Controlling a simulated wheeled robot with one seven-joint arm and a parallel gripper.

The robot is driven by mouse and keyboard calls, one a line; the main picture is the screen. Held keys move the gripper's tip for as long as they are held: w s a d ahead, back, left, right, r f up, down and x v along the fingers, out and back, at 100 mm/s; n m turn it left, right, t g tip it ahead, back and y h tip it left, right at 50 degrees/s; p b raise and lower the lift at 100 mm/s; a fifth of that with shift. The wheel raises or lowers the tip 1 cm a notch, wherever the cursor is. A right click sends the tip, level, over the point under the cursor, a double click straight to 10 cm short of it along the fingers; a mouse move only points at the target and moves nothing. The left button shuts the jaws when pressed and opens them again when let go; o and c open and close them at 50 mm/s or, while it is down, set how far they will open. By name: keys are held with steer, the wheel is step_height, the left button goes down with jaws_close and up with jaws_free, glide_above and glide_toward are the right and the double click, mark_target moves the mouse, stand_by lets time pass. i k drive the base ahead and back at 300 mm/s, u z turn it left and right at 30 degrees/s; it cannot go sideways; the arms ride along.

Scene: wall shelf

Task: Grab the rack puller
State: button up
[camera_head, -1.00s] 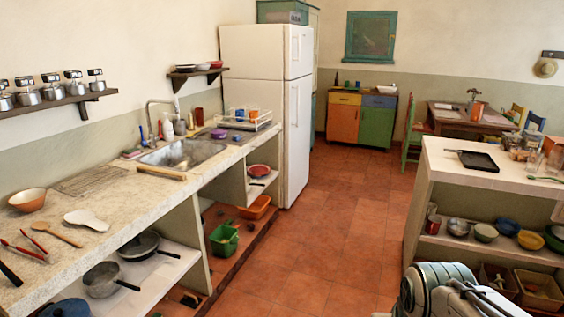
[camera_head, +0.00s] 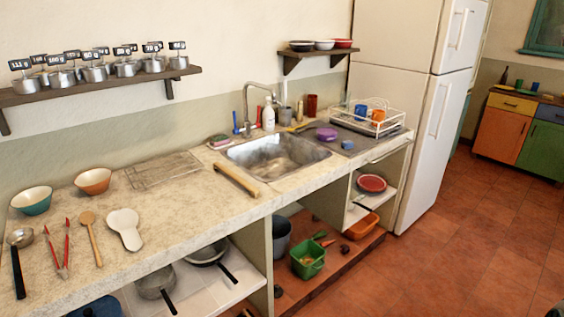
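A flat wooden bar (camera_head: 236,180) lies on the stone counter (camera_head: 190,205), left of the sink and close to the counter's front edge. It looks like the rack puller, though its details are too small to be sure. Its near end reaches the front edge. A wire rack (camera_head: 163,170) lies flat on the counter to its left, apart from it. My gripper is not in view, so its opening and anything in it cannot be seen.
Red tongs (camera_head: 66,250), a wooden spoon (camera_head: 91,238), a white spoon rest (camera_head: 125,229) and a ladle (camera_head: 18,262) lie at left. The sink (camera_head: 275,157) is right of the bar. Floor at right is clear.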

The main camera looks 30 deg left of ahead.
mark_target(255, 192)
steer(key=u, duration=0.35)
steer(key=i, duration=1.4)
steer(key=u, duration=1.5)
steer(key=i, duration=0.75)
steer(key=u, duration=1.15)
steer(key=i, duration=0.35)
steer(key=u, duration=0.2)
